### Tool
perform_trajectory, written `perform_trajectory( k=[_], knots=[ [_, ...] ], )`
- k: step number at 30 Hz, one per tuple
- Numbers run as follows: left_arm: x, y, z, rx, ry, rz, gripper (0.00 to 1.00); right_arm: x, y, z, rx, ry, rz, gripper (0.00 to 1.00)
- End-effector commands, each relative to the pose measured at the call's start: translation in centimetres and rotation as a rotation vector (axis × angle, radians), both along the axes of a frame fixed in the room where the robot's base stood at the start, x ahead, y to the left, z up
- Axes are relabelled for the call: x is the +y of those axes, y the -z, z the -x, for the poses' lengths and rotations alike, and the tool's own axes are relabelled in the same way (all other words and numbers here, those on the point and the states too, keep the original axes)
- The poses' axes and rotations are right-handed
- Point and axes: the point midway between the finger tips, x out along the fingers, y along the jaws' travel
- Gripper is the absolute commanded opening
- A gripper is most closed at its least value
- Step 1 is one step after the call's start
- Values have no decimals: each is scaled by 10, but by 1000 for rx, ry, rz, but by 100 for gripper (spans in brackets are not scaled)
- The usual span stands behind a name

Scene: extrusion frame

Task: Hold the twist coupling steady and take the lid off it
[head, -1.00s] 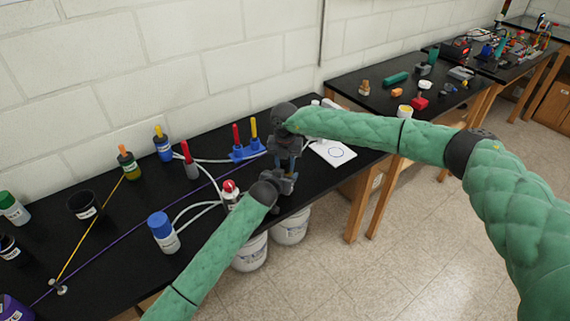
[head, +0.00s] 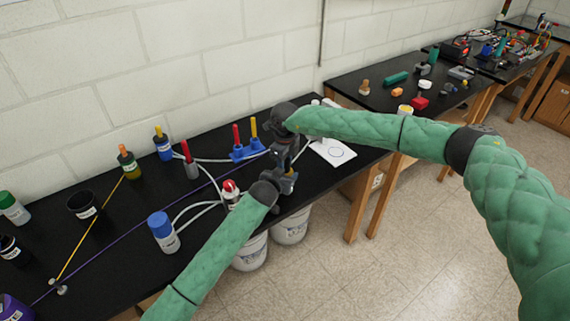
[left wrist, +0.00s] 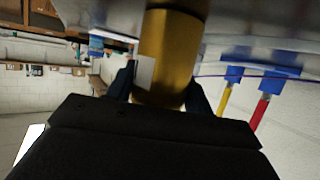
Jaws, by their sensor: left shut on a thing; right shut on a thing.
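The twist coupling shows in the left wrist view as a brass-coloured cylinder (left wrist: 172,55) with a pale label, between the fingers of my left gripper (left wrist: 160,90). In the head view my left gripper (head: 287,182) is low over the bench's front edge, shut on the coupling. My right gripper (head: 284,153) is directly above it, pointing down and shut, seemingly on the lid. The two grippers hide the lid and nearly all of the coupling in the head view, so I cannot tell whether the lid is apart from the body.
The black bench (head: 125,240) holds a blue-capped bottle (head: 163,232), a red-topped white bottle (head: 230,193), blue stands (head: 247,150) with red and yellow rods, and pale tubing. A white card (head: 333,151) lies to the right. White buckets (head: 291,226) stand below the front edge.

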Motion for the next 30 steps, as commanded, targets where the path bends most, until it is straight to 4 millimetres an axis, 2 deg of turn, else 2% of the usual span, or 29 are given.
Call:
perform_trajectory(
  k=[9,15,30],
  knots=[
    [1,0,0,0,-1,0,0,-1,0,-1,-2,-463,2,5],
    [1,0,0,0,-1,0,0,-2,0,-2,-2,-683,1,5],
    [1,0,0,1,-1,-1,0,-2,0,-2,-2,-707,1,5]
  ],
)
